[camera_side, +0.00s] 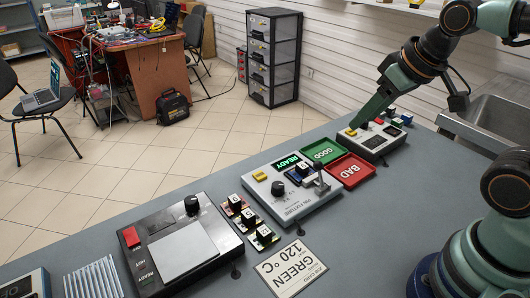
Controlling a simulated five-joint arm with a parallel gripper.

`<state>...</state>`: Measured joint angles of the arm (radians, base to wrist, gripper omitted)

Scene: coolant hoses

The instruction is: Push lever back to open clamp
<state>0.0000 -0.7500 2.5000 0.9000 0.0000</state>
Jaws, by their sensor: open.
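A light grey fixture box (293,207) stands mid-table with a lit READY display, a black knob and a yellow button. A dark lever with a clamp (319,182) stands near upright at its right end. A small black block with a white mark (302,170) sits beside the lever; whether the clamp presses on it is too small to tell. My gripper (358,123) points down at the left part of another grey box (378,147) at the far right end, away from the lever. Its fingers are open, with nothing visible between them; whether they touch that box cannot be told.
A green GOOD tray (326,150) and a red BAD tray (351,171) lie between the two boxes. Several black blocks on small bases (249,217) stand left of the fixture. A dark machine with a pale plate (180,252) and a job card (291,268) lie nearer.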

